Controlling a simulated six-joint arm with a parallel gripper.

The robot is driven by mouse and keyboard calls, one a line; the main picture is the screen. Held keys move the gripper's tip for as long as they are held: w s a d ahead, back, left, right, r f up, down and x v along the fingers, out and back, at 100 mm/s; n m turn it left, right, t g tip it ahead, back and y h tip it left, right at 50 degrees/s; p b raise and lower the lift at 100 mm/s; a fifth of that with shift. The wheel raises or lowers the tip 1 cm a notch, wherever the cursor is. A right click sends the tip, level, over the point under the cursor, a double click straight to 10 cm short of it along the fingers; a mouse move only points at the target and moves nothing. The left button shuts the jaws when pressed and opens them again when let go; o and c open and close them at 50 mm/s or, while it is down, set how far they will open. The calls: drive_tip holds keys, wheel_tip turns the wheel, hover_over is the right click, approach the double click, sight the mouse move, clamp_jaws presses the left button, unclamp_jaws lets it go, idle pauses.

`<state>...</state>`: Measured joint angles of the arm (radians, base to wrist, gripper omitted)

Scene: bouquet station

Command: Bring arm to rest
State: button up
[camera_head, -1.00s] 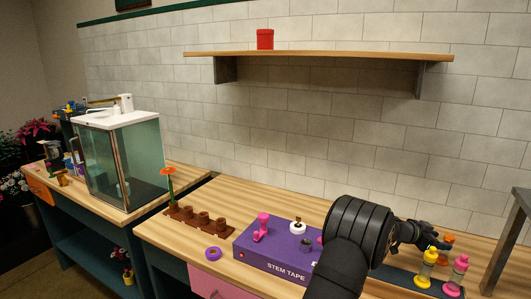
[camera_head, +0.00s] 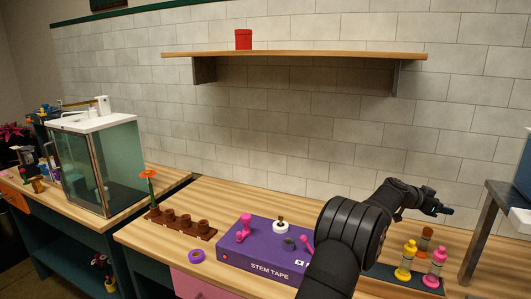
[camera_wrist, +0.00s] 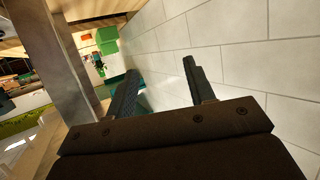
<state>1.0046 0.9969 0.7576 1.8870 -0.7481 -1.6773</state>
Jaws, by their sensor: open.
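My gripper (camera_head: 446,210) is at the right in the head view, raised above the worktop and pointing right, with nothing seen in it. In the wrist view my gripper (camera_wrist: 160,85) has its two dark fingers apart, with only wall and background between them. My black arm stands in front of the right part of the purple stem tape box (camera_head: 250,258) and hides some of it.
Yellow, pink and orange bottles (camera_head: 405,262) stand below my gripper. A grey shelf support (camera_head: 485,232) rises at the right. A brown holder (camera_head: 180,222) with one orange flower, a purple ring (camera_head: 196,256) and a glass cabinet (camera_head: 100,165) are left. A wall shelf (camera_head: 300,54) hangs above.

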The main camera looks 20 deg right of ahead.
wheel_tip(320, 180, up, 9)
drive_tip(key=s+a+r+n+t, duration=0.1)
drive_tip(key=s+a+r, duration=0.1)
drive_tip(key=a, duration=0.7)
drive_tip(key=s+a+r+n+t, duration=0.2)
drive_tip(key=s+a, duration=0.1)
drive_tip(key=a, duration=0.6)
drive_tip(key=shift+s+a+t, duration=0.2)
drive_tip(key=shift+t, duration=0.1)
